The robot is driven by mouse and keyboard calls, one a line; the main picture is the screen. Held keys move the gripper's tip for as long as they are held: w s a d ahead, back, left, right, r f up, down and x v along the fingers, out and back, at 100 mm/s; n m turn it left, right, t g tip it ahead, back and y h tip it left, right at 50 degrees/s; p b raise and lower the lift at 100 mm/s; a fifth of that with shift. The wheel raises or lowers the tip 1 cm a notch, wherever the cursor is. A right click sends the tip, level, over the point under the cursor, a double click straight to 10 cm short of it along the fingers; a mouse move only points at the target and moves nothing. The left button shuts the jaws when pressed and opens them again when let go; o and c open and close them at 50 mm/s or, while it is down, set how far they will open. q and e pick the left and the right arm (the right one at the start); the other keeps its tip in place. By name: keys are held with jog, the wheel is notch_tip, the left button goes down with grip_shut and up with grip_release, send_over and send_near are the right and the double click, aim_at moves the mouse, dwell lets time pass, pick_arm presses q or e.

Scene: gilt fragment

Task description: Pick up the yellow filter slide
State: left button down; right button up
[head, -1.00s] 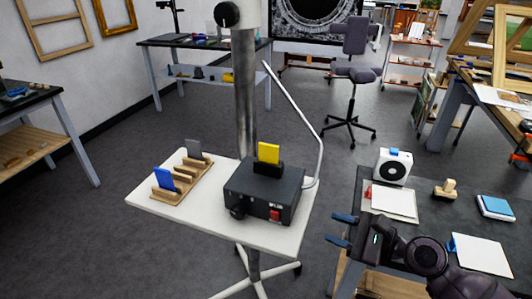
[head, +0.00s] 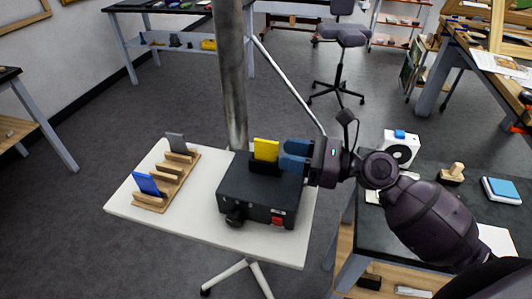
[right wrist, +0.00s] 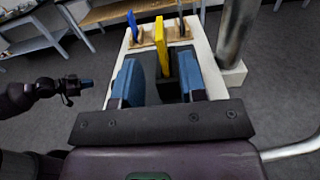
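The yellow filter slide (head: 266,149) stands upright in a black holder (head: 264,168) on top of a dark box (head: 258,194) on a white table. My right gripper (head: 286,155) has come in from the right, just beside the slide. In the right wrist view my right gripper (right wrist: 160,80) is open, its blue fingers apart. The yellow slide (right wrist: 161,46) shows beyond and between them, not gripped. My left gripper (right wrist: 86,84) shows small and side-on at the left of the right wrist view; its opening cannot be made out.
A wooden rack (head: 168,181) with a blue slide (head: 146,184) and a grey slide (head: 176,143) stands on the white table (head: 130,205), left of the box. A dark bench (head: 385,240) is at right.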

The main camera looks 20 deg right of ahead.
aim_at(267, 149)
jog(key=shift+p+x, duration=0.3)
jog(key=shift+x, duration=2.45)
jog(key=shift+w+d, duration=0.1)
jog(key=shift+w, duration=0.05)
jog(key=shift+c, duration=0.4)
grip_shut()
